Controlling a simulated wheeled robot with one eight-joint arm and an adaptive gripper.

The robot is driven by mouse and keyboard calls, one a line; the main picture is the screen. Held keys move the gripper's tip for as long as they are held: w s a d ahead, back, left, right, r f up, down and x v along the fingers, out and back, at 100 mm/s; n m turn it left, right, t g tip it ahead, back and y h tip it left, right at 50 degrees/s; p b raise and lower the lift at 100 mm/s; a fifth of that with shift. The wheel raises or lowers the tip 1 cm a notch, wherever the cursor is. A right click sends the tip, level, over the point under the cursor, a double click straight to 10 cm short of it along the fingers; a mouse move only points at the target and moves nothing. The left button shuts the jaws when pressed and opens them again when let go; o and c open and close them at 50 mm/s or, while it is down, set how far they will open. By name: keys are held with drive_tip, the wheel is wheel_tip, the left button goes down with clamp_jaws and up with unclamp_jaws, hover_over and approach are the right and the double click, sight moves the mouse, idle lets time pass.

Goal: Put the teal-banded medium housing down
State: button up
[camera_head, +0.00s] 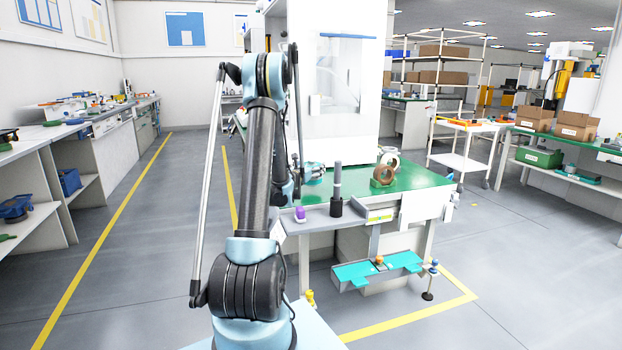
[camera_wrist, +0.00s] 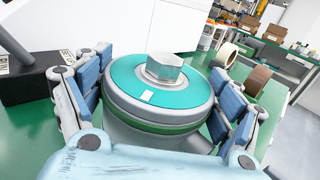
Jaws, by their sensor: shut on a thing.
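The teal-banded medium housing (camera_wrist: 125,84) is a round grey body with a teal top ring, a small white label and a metal hex piece in its middle. In the wrist view my gripper (camera_wrist: 160,110) is shut on it, with blue-padded fingers on its left and right sides. The housing looks upright; whether its base touches the surface below is hidden. In the head view my gripper (camera_head: 314,172) is over the left part of the green bench top (camera_head: 425,178). My arm hides much of that area, and the housing is hard to make out there.
Tape rolls (camera_head: 382,175) stand on the bench to the right. A dark post with a grey rod (camera_head: 337,185) and a purple item (camera_head: 300,214) are at the front edge. A black block (camera_wrist: 30,78) is left of my gripper.

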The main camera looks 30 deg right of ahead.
drive_tip(key=shift+f, duration=2.05)
drive_tip(key=o, duration=1.5)
